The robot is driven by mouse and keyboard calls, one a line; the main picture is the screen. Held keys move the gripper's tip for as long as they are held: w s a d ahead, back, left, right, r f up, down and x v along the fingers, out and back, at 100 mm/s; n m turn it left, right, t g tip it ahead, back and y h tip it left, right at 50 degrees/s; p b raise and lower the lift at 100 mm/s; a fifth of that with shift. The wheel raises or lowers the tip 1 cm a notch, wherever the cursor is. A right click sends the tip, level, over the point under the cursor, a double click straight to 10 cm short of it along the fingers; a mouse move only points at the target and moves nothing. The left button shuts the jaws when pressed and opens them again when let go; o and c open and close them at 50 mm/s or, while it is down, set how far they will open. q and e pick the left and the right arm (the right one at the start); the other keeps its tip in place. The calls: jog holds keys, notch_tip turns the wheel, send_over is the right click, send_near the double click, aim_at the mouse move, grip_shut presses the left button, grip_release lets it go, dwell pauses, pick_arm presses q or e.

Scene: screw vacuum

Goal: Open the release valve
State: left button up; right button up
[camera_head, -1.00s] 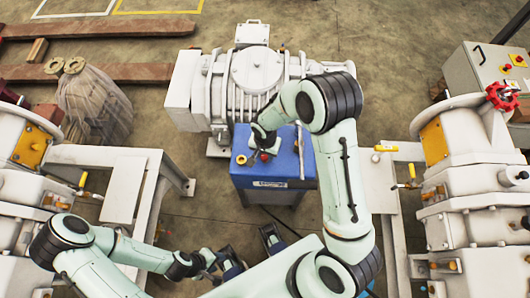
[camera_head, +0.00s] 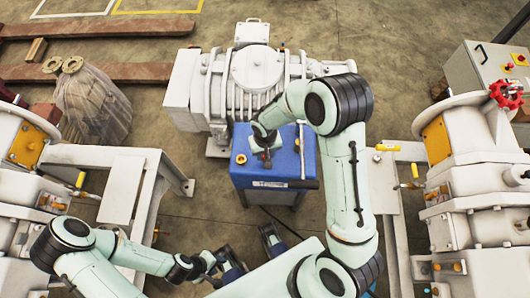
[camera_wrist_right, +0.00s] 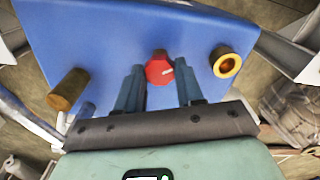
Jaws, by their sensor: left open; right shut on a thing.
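A blue box (camera_head: 245,178) stands in front of the grey pump; its top fills much of the right wrist view (camera_wrist_right: 110,35). A small red knob (camera_wrist_right: 160,68) with a white mark is on the box, between a brass-rimmed round fitting (camera_wrist_right: 226,64) and a brass cylinder (camera_wrist_right: 68,92). My right gripper (camera_wrist_right: 159,78) reaches down over the box and is shut on the red knob, one finger on each side. In the head view it hides the knob. My left gripper (camera_head: 251,250) is open and empty, low in front of the box.
A large grey pump (camera_head: 256,70) stands behind the box. White frames with machinery flank both sides, with a red handwheel (camera_head: 506,93) at right. A wrapped bundle (camera_head: 92,105) and wooden beams (camera_head: 100,73) lie at left. Floor is clear beside the box.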

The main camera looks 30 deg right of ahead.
jog(key=n, duration=0.5)
jog(key=shift+n, duration=2.6)
jog(key=o, duration=1)
jog(key=shift+o, duration=0.2)
notch_tip(320, 180, up, 13)
jog(key=p, duration=0.1)
jog(key=shift+r, duration=0.2)
